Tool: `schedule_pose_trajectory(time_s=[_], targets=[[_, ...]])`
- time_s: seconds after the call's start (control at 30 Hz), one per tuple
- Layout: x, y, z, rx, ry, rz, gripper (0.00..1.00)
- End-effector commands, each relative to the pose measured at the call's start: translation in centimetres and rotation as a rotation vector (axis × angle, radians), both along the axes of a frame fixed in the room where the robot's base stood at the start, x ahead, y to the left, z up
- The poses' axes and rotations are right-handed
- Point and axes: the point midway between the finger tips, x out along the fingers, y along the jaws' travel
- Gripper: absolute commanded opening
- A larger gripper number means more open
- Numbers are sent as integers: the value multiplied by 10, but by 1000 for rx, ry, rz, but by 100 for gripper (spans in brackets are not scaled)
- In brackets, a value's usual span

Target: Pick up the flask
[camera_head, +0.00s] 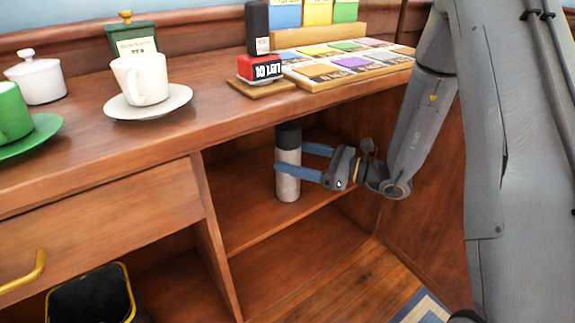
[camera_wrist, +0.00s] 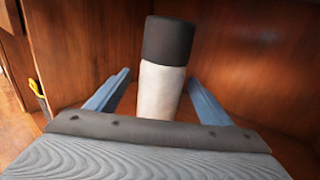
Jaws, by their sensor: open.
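The flask (camera_head: 288,172) stands upright on the shelf under the counter. It has a pale grey-white body and a dark cap. My gripper (camera_head: 304,160) reaches into the shelf space from the right, its two blue fingers level with the flask's body. In the wrist view the flask (camera_wrist: 160,88) stands between the open fingers of my gripper (camera_wrist: 158,90), with a visible gap on each side. The flask's base is hidden there by the gripper body.
The shelf (camera_head: 240,215) around the flask is bare. The wooden counter (camera_head: 215,115) overhangs it. A divider (camera_head: 213,235) stands left of the shelf. On the counter are a white cup (camera_head: 140,78), a red stamp box (camera_head: 259,68) and a card tray (camera_head: 345,62).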

Motion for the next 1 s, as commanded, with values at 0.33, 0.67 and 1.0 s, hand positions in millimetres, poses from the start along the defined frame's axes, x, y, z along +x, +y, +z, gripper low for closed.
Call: schedule_pose_trajectory(time_s=[0.33, 0.67, 1.0], targets=[[18, 41, -3, -1, -1, 3, 74], [21, 48, -2, -1, 0, 0, 74], [21, 48, -2, -1, 0, 1, 18]])
